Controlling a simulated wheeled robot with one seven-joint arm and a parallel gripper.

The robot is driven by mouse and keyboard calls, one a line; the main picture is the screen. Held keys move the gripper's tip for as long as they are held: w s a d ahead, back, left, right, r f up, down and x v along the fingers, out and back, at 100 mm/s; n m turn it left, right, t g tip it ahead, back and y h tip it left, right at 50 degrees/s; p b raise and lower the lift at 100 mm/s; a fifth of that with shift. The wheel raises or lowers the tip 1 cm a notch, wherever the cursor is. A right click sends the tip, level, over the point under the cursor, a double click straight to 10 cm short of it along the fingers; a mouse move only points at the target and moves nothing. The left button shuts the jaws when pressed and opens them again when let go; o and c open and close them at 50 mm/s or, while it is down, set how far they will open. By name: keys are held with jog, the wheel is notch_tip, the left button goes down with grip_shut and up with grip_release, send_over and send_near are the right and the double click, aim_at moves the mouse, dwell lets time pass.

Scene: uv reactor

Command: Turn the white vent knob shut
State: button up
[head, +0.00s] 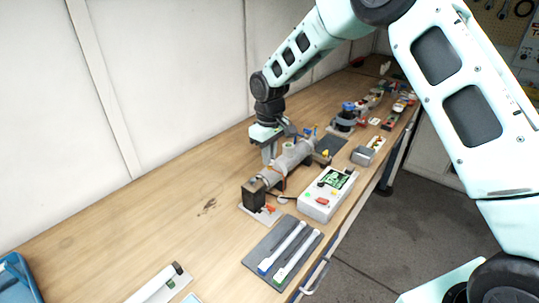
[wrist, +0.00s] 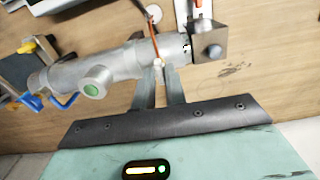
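The grey reactor tube (head: 285,166) lies on the wooden bench and also crosses the upper part of the wrist view (wrist: 118,66). The small white vent knob (wrist: 158,62) sits on the tube's near side in the wrist view. In the head view I cannot make the knob out. My gripper (head: 270,158) is down at the wall side of the tube. In the wrist view its two fingertips (wrist: 159,74) are at the knob, one on each side, with a narrow gap between them. I cannot tell whether they touch it.
A green-capped port (wrist: 92,90) and a blue valve handle (wrist: 64,102) are left of my fingers in the wrist view. A dark end block (head: 254,193) ends the tube. A white control box (head: 327,195) stands right of it. Bench toward the wall is clear.

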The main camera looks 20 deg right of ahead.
jog(key=shift+o, duration=1.2)
notch_tip(320, 180, up, 18)
jog(key=b, duration=0.3)
jog(key=shift+f, duration=0.25)
